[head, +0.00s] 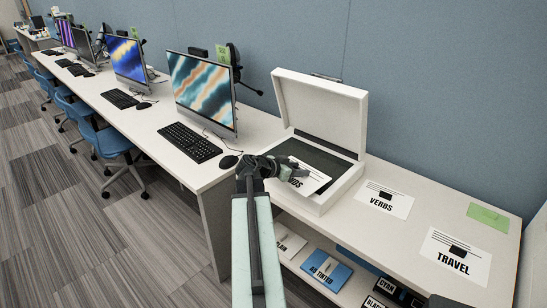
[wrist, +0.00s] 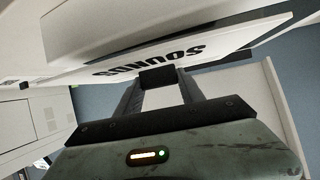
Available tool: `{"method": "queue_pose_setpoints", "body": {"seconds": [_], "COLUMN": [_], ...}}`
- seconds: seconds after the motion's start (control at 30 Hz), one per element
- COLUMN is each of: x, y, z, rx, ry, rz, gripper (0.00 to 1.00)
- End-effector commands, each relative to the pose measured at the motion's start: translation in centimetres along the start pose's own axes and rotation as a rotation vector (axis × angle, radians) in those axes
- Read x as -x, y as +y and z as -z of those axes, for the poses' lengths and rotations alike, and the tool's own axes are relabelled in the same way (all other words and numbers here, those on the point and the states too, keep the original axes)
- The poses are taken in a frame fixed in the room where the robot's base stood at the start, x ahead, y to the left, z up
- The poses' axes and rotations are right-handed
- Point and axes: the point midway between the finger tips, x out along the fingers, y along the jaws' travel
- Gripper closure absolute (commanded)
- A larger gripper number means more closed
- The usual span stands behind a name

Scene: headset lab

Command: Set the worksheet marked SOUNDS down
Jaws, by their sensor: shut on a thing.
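The worksheet marked SOUNDS (head: 313,180) is a white sheet with black lettering, partly hidden by my gripper (head: 284,168). My gripper is shut on it. In the wrist view the sheet (wrist: 225,50) stretches out beyond my gripper (wrist: 158,82), with its lettering upside down. A dark block on the sheet sits between the fingertips. In the head view the sheet overlaps the dark inside of an open white box (head: 322,207). I cannot tell whether it touches the box. The box's lid (head: 320,105) stands raised at the back.
Worksheets marked VERBS (head: 385,200) and TRAVEL (head: 455,256) lie on the white counter (head: 405,235) to the right, near a green card (head: 488,216). A monitor (head: 203,92) and keyboard (head: 188,142) stand left. A shelf below holds a blue folder (head: 327,269) and dark boxes.

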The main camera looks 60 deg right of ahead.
Motion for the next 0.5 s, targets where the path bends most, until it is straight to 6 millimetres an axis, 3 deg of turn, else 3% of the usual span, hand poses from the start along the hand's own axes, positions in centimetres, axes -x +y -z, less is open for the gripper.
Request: {"method": "queue_pose_setpoints", "body": {"seconds": [0.1, 0.27, 0.5], "x": [-0.5, -0.2, 2.4], "y": [1.0, 0.9, 3.2], "z": [0.3, 0.2, 1.7], "rx": [-0.007, -0.005, 0.033], "ry": [0.000, 0.000, 0.000], "rz": [-0.016, -0.012, 0.069], "gripper": [0.94, 0.94, 0.94]}}
